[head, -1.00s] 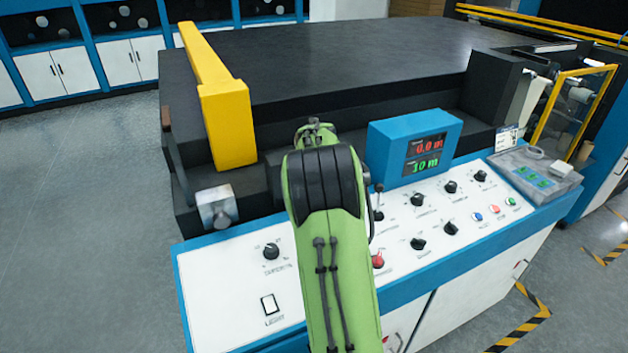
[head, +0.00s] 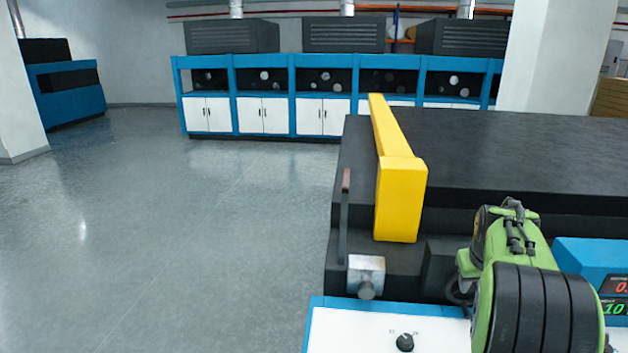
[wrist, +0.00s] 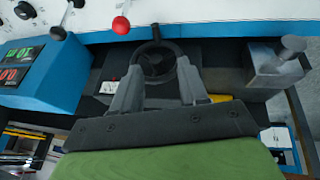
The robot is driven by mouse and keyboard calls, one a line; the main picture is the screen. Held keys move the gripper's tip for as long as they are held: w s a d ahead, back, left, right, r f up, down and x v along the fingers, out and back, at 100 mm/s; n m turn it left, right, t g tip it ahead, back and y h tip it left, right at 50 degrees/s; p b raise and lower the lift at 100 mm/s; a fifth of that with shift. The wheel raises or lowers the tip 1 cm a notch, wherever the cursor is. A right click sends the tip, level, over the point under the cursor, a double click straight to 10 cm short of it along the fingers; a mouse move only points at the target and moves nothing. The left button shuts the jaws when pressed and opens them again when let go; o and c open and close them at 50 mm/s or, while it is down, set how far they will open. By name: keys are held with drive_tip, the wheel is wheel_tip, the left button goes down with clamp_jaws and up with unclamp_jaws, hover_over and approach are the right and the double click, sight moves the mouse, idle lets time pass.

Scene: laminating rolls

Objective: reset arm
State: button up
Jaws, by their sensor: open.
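My arm (head: 525,275), green with black bands, shows at the lower right of the head view, in front of the machine. My gripper (wrist: 158,70) shows in the wrist view with its two grey fingers spread apart and nothing held. A black handwheel (wrist: 155,64) appears between and beyond the fingertips; I cannot tell how far off it is. The gripper itself is hidden in the head view.
The laminating machine (head: 520,150) has a yellow guard (head: 400,200), a metal block (head: 366,275) and a blue display box (head: 590,260). A red-knobbed lever (wrist: 121,25) shows in the wrist view. Open grey floor (head: 200,240) lies left, with blue cabinets (head: 262,115) behind.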

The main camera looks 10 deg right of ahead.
drive_tip(key=s+a+r+n+t+y, duration=0.1)
drive_tip(key=s+a+r, duration=0.3)
drive_tip(key=a, duration=0.5)
drive_tip(key=s+a+r+y, duration=0.1)
drive_tip(key=s+a+r, duration=0.1)
drive_tip(key=s+a, duration=0.5)
drive_tip(key=s+a+f+n+y, duration=0.1)
drive_tip(key=s+a+f+n, duration=0.1)
drive_tip(key=s+a, duration=1)
drive_tip(key=shift+s+f+t, duration=0.4)
drive_tip(key=shift+s+f, duration=0.15)
drive_tip(key=shift+f, duration=0.35)
drive_tip(key=shift+a, duration=0.1)
drive_tip(key=shift+o, duration=0.2)
